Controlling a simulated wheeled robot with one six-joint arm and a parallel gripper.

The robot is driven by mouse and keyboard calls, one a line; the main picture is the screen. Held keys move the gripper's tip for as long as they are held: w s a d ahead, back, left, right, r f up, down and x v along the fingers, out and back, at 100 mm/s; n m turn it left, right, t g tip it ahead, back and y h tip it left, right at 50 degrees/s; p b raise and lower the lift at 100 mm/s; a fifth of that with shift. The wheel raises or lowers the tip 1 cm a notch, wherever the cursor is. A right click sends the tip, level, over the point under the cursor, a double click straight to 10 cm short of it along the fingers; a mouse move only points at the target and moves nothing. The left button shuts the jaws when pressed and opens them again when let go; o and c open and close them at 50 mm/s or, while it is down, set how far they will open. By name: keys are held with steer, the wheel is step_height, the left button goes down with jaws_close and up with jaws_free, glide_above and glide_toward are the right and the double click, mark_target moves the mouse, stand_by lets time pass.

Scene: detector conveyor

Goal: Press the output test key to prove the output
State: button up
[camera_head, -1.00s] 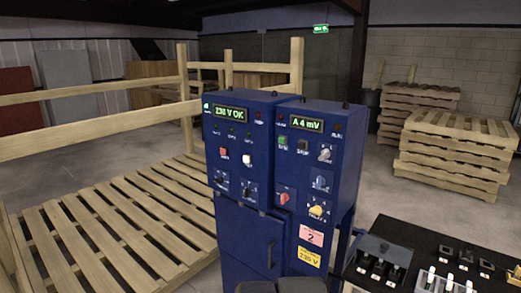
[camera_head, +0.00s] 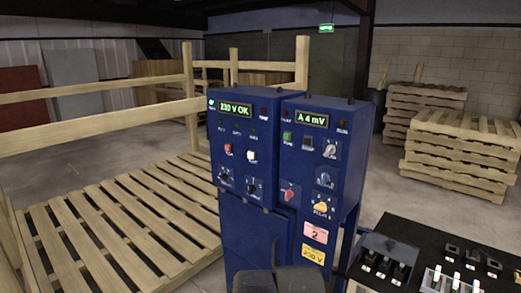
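A blue two-part control cabinet (camera_head: 262,205) stands upright in the middle of the view. Its left panel has a lit display (camera_head: 234,106) reading about 230 V OK, a red key (camera_head: 228,148), a white key (camera_head: 251,155) and two black knobs below them. Its right panel has a display (camera_head: 303,120) reading A 4 mV, a green key (camera_head: 287,136), a black key (camera_head: 308,142) and several knobs. The key labels are too small to read surely, so I cannot tell which is the output test key. Dark parts of mine show at the bottom edge; I cannot make out gripper fingers.
A black bench panel (camera_head: 425,255) with switches stands at the right front. A fenced wooden pallet platform (camera_head: 120,225) lies left of the cabinet. Stacked pallets (camera_head: 460,150) stand at the back right. Pink and yellow labels (camera_head: 314,242) are on the cabinet's lower right.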

jaws_close()
stand_by(1.3)
